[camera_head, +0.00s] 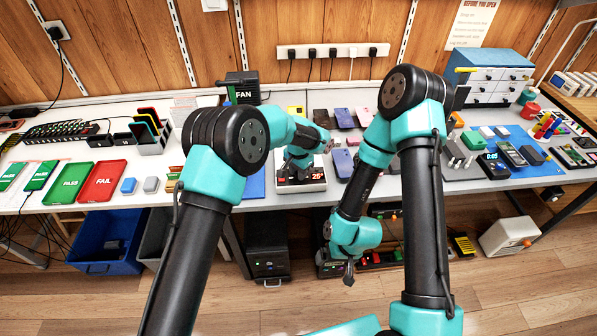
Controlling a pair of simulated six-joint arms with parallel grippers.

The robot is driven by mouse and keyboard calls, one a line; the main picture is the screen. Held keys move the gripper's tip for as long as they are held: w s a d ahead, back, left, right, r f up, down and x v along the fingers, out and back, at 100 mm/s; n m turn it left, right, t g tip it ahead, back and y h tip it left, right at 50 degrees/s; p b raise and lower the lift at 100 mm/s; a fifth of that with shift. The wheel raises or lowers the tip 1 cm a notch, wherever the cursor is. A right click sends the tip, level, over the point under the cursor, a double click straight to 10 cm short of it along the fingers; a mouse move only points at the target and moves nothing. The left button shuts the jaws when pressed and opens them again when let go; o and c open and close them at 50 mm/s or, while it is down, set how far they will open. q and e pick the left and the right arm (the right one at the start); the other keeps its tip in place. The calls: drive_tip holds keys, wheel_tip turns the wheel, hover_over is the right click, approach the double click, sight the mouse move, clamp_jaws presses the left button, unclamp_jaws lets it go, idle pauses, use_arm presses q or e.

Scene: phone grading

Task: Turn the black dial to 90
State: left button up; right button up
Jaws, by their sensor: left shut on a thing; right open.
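A white-and-black heating unit (311,186) with a red display (315,175), which seems to read 25°, sits at the middle of the white bench's front edge. My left gripper (297,172) reaches down onto its top and is shut on what appears to be the black dial. The dial itself is hidden behind the gripper, so I cannot tell its angle. My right gripper (348,274) hangs below the bench edge, in front of the bench, pointing down, open and empty.
Several phones (343,118) lie behind the unit. A black fan box (242,88) stands at the back. Green PASS (70,183) and red FAIL (103,181) trays are at left. A blue bin (110,240) sits under the bench. A blue mat (540,165) lies at right.

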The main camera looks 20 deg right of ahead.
use_arm(q)
drive_tip(key=shift+m, duration=1.7)
drive_tip(key=o, duration=0.9)
drive_tip(key=shift+r, duration=0.15)
wheel_tip(320, 180, up, 17)
drive_tip(key=shift+r, duration=0.1)
